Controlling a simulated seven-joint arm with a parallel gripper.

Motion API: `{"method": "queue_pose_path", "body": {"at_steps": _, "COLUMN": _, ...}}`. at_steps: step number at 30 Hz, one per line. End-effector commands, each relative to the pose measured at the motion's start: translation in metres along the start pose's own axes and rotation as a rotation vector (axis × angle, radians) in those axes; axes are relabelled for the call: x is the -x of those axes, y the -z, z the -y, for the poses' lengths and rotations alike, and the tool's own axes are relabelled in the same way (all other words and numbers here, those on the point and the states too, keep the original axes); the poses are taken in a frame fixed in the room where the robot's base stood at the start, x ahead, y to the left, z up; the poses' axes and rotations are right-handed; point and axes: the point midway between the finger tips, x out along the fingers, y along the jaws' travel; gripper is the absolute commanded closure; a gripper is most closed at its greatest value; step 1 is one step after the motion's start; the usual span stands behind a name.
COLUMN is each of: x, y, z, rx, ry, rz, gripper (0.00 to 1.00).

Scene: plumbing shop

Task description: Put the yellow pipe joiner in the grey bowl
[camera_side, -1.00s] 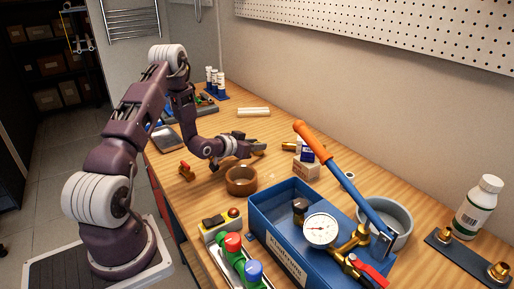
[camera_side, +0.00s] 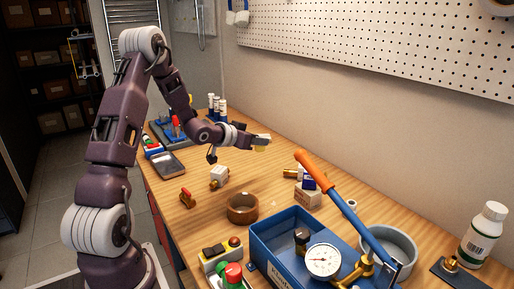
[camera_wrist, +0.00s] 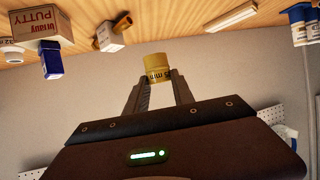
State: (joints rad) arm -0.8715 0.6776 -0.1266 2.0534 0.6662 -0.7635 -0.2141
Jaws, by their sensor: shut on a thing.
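The yellow pipe joiner (camera_wrist: 158,68) is between the fingertips of my gripper (camera_wrist: 157,85) in the wrist view, with dark lettering on its side. In the side view my gripper (camera_side: 263,142) is raised above the far part of the bench. A small part of the yellow joiner (camera_side: 260,150) shows under the fingers. The grey bowl (camera_side: 408,246) stands on the bench at the right, behind the blue pump tank and partly hidden by its lever. My gripper is well to the left of the bowl and apart from it.
The blue pump tank (camera_side: 270,242) with its raised orange-tipped lever (camera_side: 325,176) stands between the front and the bowl. A putty box (camera_side: 308,197) is near the wall. A white bottle (camera_side: 483,232) stands far right.

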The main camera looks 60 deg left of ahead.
Motion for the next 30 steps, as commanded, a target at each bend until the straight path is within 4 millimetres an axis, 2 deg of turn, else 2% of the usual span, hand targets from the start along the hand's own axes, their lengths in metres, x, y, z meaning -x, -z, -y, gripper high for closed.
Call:
{"method": "queue_pose_path", "body": {"at_steps": 1, "x": 0.006, "y": 0.016, "z": 0.001, "rx": -0.003, "ry": 0.000, "rz": 0.001, "gripper": 1.00}}
{"method": "queue_pose_path", "body": {"at_steps": 3, "x": 0.014, "y": 0.033, "z": 0.001, "rx": 0.001, "ry": 0.001, "rz": 0.021, "gripper": 1.00}}
{"method": "queue_pose_path", "body": {"at_steps": 7, "x": 0.025, "y": 0.057, "z": 0.001, "rx": 0.009, "ry": -0.002, "rz": 0.053, "gripper": 1.00}}
{"method": "queue_pose_path", "body": {"at_steps": 14, "x": -0.008, "y": 0.055, "z": -0.009, "rx": 0.130, "ry": 0.122, "rz": 0.191, "gripper": 1.00}}
{"method": "queue_pose_path", "body": {"at_steps": 20, "x": -0.031, "y": 0.053, "z": -0.030, "rx": 0.279, "ry": 0.242, "rz": 0.338, "gripper": 1.00}}
{"method": "queue_pose_path", "body": {"at_steps": 26, "x": -0.049, "y": 0.049, "z": -0.075, "rx": 0.501, "ry": 0.359, "rz": 0.519, "gripper": 1.00}}
{"method": "queue_pose_path", "body": {"at_steps": 29, "x": -0.054, "y": 0.045, "z": -0.113, "rx": 0.660, "ry": 0.413, "rz": 0.629, "gripper": 1.00}}
{"method": "queue_pose_path", "body": {"at_steps": 30, "x": -0.055, "y": 0.043, "z": -0.134, "rx": 0.735, "ry": 0.431, "rz": 0.676, "gripper": 1.00}}
